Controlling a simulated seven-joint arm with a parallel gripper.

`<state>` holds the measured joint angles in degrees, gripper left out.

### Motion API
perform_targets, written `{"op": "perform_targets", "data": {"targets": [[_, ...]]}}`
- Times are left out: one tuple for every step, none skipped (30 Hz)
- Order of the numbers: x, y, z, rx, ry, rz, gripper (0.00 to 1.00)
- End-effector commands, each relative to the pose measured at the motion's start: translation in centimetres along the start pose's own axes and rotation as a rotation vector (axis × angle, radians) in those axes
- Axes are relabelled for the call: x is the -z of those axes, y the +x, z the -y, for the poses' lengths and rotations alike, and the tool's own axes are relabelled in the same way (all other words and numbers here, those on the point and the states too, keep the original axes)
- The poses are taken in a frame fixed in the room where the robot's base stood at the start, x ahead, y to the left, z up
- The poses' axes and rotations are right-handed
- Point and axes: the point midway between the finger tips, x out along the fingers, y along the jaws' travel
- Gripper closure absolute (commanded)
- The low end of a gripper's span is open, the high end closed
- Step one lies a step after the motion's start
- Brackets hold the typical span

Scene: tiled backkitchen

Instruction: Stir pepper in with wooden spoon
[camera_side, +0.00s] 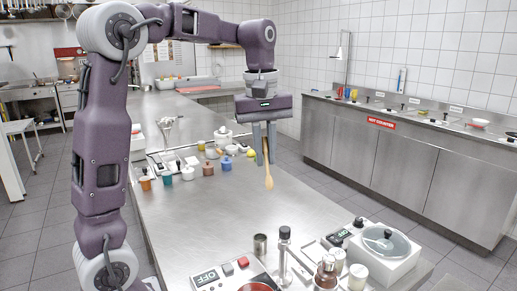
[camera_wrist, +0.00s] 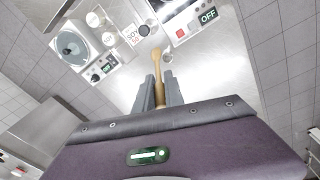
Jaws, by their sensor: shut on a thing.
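My gripper (camera_side: 265,160) is shut on the handle of a wooden spoon (camera_side: 268,181), which hangs bowl-down in the air above the steel table. The wrist view shows the same spoon (camera_wrist: 158,62) pointing away between the fingers of my gripper (camera_wrist: 159,86). A pan with red contents (camera_side: 257,287) is cut off by the bottom edge of the side view, beside a unit reading OFF.
A lidded pot (camera_side: 386,240) sits on a white hot plate (camera_side: 385,265) at the front right. Small jars (camera_side: 328,270) and a metal cup (camera_side: 260,244) stand nearby. Several coloured pots (camera_side: 187,172) line the table's left. The table (camera_side: 225,215) is clear under the spoon.

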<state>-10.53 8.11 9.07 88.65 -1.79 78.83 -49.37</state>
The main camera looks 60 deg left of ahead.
Motion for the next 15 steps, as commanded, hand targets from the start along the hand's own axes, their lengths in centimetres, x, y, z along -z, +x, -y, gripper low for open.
{"op": "perform_targets", "data": {"targets": [[-1.5, -0.1, 0.0, 0.004, 0.011, -0.006, 1.0], [-2.4, -0.2, 0.1, 0.007, 0.013, -0.011, 1.0], [-3.7, -0.3, 0.3, 0.013, 0.016, -0.016, 1.0], [-4.6, -0.3, 0.5, 0.016, 0.019, -0.021, 1.0], [-5.5, -0.4, 0.6, 0.021, 0.022, -0.025, 1.0], [-6.7, -0.4, 0.9, 0.026, 0.025, -0.032, 1.0], [-7.5, -0.5, 1.2, 0.03, 0.027, -0.037, 1.0], [-8.3, -0.5, 1.5, 0.033, 0.029, -0.041, 1.0], [-9.3, -0.6, 1.9, 0.038, 0.032, -0.048, 1.0], [-10.0, -0.6, 2.1, 0.042, 0.034, -0.052, 1.0], [-10.6, -0.6, 2.5, 0.046, 0.036, -0.056, 1.0], [-11.4, -0.6, 2.9, 0.051, 0.039, -0.061, 1.0], [-11.9, -0.7, 3.2, 0.054, 0.042, -0.065, 1.0], [-12.5, -0.7, 3.5, 0.057, 0.044, -0.069, 1.0], [-13.1, -0.7, 3.9, 0.06, 0.046, -0.073, 1.0]]}}
